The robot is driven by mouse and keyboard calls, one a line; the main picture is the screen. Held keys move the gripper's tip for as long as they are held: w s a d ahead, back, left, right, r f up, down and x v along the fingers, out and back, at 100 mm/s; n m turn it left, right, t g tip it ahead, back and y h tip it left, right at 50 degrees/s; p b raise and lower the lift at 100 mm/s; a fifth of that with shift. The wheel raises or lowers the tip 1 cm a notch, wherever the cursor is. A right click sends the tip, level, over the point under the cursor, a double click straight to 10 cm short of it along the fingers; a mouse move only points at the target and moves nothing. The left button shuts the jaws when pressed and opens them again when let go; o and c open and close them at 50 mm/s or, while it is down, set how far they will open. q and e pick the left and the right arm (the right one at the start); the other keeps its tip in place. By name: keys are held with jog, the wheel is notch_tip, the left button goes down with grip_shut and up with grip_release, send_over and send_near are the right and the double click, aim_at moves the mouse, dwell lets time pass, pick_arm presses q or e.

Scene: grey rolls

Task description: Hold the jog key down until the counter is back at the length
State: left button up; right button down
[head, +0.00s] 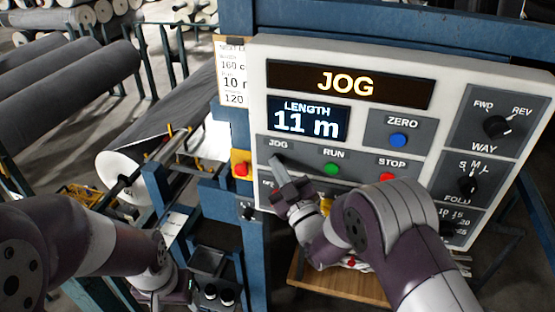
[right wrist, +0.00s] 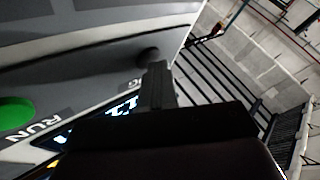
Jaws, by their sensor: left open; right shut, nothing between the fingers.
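The control panel (head: 400,105) faces me. Its top display (head: 345,83) reads JOG in orange. The length counter (head: 307,120) reads 11 m. My right gripper (head: 277,161) is shut and empty, its fingertips at the jog key under the JOG label. In the right wrist view the dark round jog key (right wrist: 149,54) shows just beyond the fingertips (right wrist: 156,72). They look to be at it, but how far it is pressed cannot be seen. My left gripper (head: 205,294) is low at the left, away from the panel, open, its fingers hard to make out.
The green RUN button (head: 331,169) and red STOP button (head: 388,177) are right of the jog key. The blue ZERO button (head: 398,140) is above. A red button (head: 241,169) on yellow sits left. A grey roll (head: 165,130) lies behind; a partly hidden card (head: 232,75) hangs beside the panel.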

dwell(0.6)
jog(key=shift+s+a, duration=0.25)
jog(key=shift+s, duration=0.5)
jog(key=s, duration=0.1)
jog(key=s+a, duration=0.1)
jog(key=s, duration=0.2)
jog(key=shift+s+a, duration=0.25)
jog(key=shift+s, duration=0.15)
